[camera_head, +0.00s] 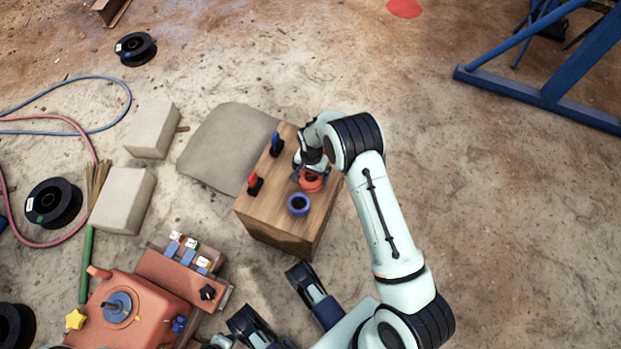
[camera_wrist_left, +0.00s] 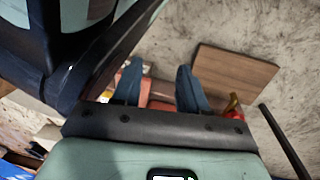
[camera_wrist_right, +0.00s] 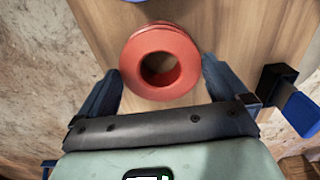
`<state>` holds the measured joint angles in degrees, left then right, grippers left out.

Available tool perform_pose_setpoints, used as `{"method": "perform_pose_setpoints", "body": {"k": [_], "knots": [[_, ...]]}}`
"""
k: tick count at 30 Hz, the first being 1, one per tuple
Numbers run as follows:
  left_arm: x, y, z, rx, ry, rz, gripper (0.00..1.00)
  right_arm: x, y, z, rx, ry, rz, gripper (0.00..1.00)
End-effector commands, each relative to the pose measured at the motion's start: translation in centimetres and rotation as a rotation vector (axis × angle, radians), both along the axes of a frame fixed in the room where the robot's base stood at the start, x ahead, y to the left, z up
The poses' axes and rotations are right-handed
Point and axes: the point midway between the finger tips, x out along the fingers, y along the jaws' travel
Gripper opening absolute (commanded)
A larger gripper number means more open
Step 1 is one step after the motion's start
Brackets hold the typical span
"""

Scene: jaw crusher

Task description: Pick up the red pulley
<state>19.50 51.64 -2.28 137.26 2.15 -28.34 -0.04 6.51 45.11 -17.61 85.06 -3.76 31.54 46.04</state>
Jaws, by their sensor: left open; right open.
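The red pulley (camera_head: 312,181) lies on top of the wooden block (camera_head: 277,213), partly covered by my right gripper in the head view. In the right wrist view the red pulley (camera_wrist_right: 160,62) shows its round rim and centre hole, between and just ahead of the fingertips of my right gripper (camera_wrist_right: 160,80). That gripper is open, with a finger on either side of the pulley's near part. My left gripper (camera_wrist_left: 157,80) is open and empty in the left wrist view, away from the block's top.
A blue pulley (camera_head: 298,204) sits close to the red one on the block. A red-handled piece (camera_head: 254,182) and a blue-handled piece (camera_head: 276,145) stand along the block's left side. An orange machine (camera_head: 128,312) stands at lower left. Ground to the right is clear.

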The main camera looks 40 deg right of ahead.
Motion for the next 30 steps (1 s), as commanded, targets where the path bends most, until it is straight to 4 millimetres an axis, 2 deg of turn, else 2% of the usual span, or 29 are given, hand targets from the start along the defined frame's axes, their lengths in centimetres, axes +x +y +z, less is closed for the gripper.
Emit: {"method": "perform_pose_setpoints", "body": {"k": [1,3,10,11,18,30], "knots": [[-0.7,0.1,-0.7,-0.001,0.024,0.002,0.43,0.0,0.0,-1.2,0.000,0.002,0.000,1.00],[-1.3,0.2,-1.0,-0.002,0.042,0.004,0.43,0.0,0.0,-1.9,0.000,0.001,0.000,1.00],[-1.5,0.2,-1.0,-0.003,0.051,0.004,0.43,0.0,0.0,-2.1,0.000,-0.001,0.000,1.00],[-1.5,0.2,-1.0,-0.003,0.051,0.004,0.43,0.0,0.0,-2.1,0.000,-0.001,0.000,0.97],[-1.5,0.2,-1.0,-0.003,0.049,0.004,0.43,0.0,0.0,-2.1,0.000,-0.001,0.000,0.19],[-1.2,0.2,-0.7,-0.003,0.039,0.003,0.43,0.2,0.0,-1.3,-0.001,-0.005,0.000,0.17]]}}
